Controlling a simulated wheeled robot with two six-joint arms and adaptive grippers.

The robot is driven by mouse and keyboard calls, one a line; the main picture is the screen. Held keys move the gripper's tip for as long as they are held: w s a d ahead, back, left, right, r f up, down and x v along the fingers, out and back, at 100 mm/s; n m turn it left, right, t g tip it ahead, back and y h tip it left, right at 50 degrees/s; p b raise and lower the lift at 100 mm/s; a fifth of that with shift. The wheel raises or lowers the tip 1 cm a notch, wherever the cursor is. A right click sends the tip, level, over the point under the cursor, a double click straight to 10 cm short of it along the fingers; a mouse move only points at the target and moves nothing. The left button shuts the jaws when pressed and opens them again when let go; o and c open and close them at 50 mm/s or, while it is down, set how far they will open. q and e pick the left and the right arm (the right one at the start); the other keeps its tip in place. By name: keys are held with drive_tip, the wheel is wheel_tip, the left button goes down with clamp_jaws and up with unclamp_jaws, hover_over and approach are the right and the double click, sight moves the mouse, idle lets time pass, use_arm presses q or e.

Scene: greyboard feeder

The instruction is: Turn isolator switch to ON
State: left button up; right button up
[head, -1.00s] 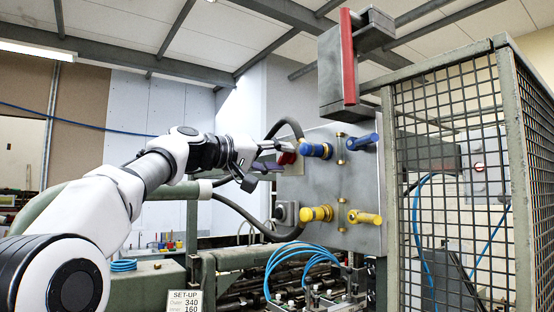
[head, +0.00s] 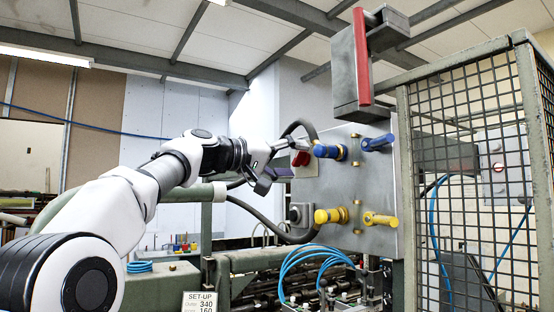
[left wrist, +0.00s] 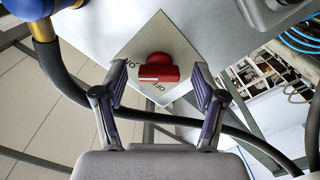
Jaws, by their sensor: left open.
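The isolator switch is a red knob (left wrist: 158,72) on a square beige plate (left wrist: 153,32) in the left wrist view. ON is printed left of the knob and OFF below it; the knob's grip bar lies roughly level in that picture. The knob (head: 301,159) also shows on the grey panel (head: 340,192) in the head view. My left gripper (left wrist: 160,84) is open, with one purple-padded finger on each side of the knob and clear gaps between. In the head view the gripper (head: 284,163) is just left of the knob. My right gripper is not in view.
Blue handles (head: 377,143) and yellow handles (head: 380,219) stick out of the panel close to the knob. A black hose (head: 262,219) loops beneath. A grey box with a red bar (head: 361,57) is above, and a mesh guard (head: 470,180) stands to the right.

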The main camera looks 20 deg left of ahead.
use_arm(q)
drive_tip(key=v, duration=1.1)
drive_tip(key=shift+s+a, duration=0.1)
drive_tip(key=shift+s, duration=0.1)
